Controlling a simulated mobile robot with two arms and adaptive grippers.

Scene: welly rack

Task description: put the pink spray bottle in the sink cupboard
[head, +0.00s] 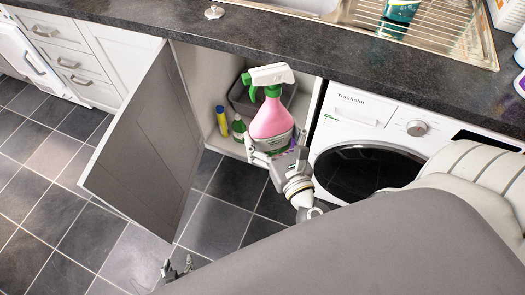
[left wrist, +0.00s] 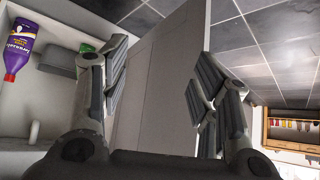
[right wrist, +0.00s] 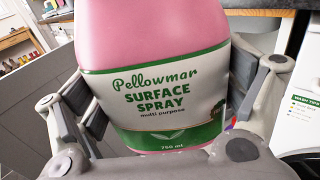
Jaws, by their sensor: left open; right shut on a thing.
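The pink spray bottle (head: 270,122) has a white and green trigger head and stands upright in front of the sink cupboard's opening. My right gripper (head: 277,150) is shut on its body; the right wrist view shows its label (right wrist: 165,100) between the fingers. The sink cupboard (head: 205,75) is open, its grey door (head: 145,135) swung out to the left. My left gripper (head: 178,268) is open and empty near the door's lower end. In the left wrist view the door (left wrist: 155,85) shows between its fingers; I cannot tell how close it is.
Inside the cupboard are a dark grey bin (head: 240,95), a yellow bottle with a blue cap (head: 222,120) and a small green bottle (head: 239,127). A purple bottle (left wrist: 18,48) shows in the left wrist view. The washing machine (head: 365,135) stands right of the opening, under the dark worktop (head: 330,48).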

